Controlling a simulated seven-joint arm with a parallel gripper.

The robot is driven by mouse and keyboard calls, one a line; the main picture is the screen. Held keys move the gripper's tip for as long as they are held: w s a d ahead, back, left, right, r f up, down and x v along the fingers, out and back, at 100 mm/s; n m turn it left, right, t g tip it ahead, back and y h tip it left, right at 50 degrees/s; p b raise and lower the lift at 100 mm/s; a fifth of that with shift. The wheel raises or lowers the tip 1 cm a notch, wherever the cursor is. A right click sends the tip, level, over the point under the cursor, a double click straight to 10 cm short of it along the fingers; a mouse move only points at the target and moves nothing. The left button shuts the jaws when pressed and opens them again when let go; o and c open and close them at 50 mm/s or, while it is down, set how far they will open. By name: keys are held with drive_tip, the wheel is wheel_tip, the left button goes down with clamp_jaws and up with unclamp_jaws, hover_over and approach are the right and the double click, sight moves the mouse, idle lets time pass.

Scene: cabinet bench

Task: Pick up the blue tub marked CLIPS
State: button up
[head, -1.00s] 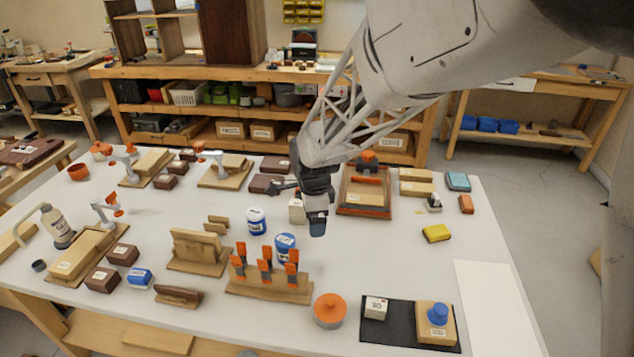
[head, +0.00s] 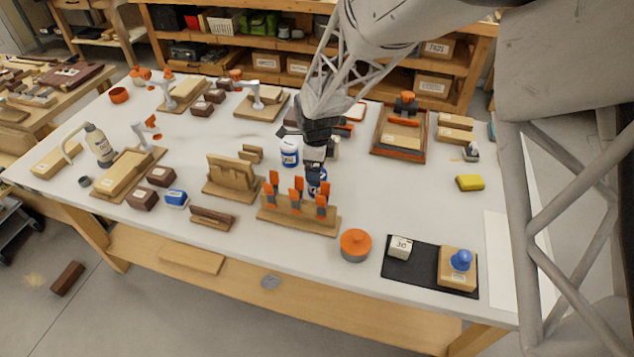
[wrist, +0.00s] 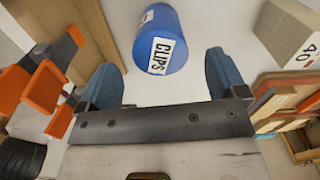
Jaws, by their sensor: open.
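The blue tub marked CLIPS (wrist: 165,42) stands in the upper middle of the wrist view, its white label facing the camera. In the head view it appears to be the front one of two blue tubs (head: 314,186), partly hidden by my gripper and the orange clamps. My gripper (head: 314,166) is just over it there. In the wrist view my gripper (wrist: 165,80) is open and empty, its blue fingers spread wide, with the tub ahead between their lines and no contact visible.
A rack of orange-topped clamps (head: 298,222) stands close in front of the tub. A second blue-and-white tub (head: 289,153) is behind it to the left. Clear table lies to the right (head: 385,200).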

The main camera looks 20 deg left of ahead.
drive_tip(key=shift+f, duration=0.95)
drive_tip(key=shift+f, duration=2.6)
drive_tip(key=c, duration=1.1)
drive_tip(key=shift+o, duration=0.2)
drive_tip(key=shift+r, duration=5)
